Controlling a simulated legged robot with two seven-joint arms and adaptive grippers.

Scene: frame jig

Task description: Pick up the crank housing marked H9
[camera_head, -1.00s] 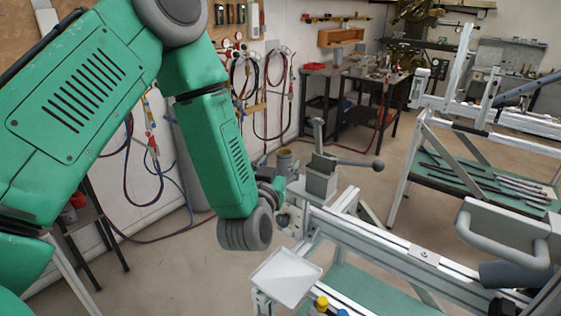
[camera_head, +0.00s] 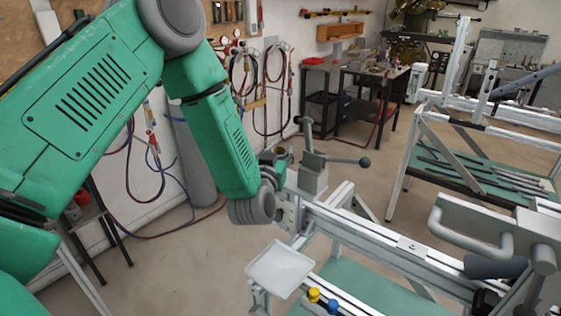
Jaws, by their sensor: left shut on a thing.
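My left arm comes in from the left, and its gripper (camera_head: 274,163) is at the near left end of the frame jig (camera_head: 365,232). The gripper is shut on a round, hollow-topped, brownish part, which I take to be the crank housing (camera_head: 284,152). My wrist and fingers hide its lower part, and no H9 mark is readable. It is just left of a grey clamp block (camera_head: 312,176) with a ball-ended lever, and I cannot tell whether they touch. My right gripper is not in view.
A white tray (camera_head: 280,268) is at the jig's near corner, with yellow (camera_head: 313,295) and blue (camera_head: 332,306) knobs beside it. A grey handle (camera_head: 470,231) stands at the right. A second frame with a green shelf (camera_head: 440,172) is behind.

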